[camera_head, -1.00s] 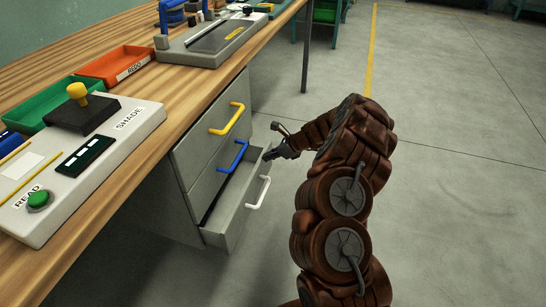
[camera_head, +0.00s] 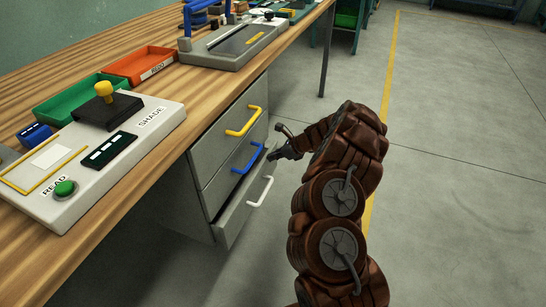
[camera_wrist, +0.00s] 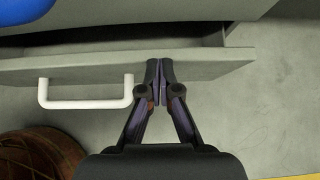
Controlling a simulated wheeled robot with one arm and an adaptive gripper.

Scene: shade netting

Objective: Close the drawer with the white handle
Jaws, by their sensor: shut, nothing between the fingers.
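The drawer with the white handle is the lowest of three in the grey cabinet under the bench. In the head view its front (camera_head: 237,215) stands out a little from the cabinet, with a narrow opening behind it. Its white handle (camera_head: 261,191) also shows in the wrist view (camera_wrist: 86,104), left of my gripper. My gripper (camera_wrist: 160,64) is shut and empty, its fingertips at the drawer front's outer face near the top edge; they look to be touching it. In the head view my gripper (camera_head: 273,155) is at the drawer's far end, partly hidden by my wrist.
Above are drawers with a blue handle (camera_head: 248,158) and a yellow handle (camera_head: 243,121), both closed. The wooden bench (camera_head: 195,120) holds a control box (camera_head: 85,165), a green tray (camera_head: 75,98) and an orange tray (camera_head: 135,66). The floor to the right is clear.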

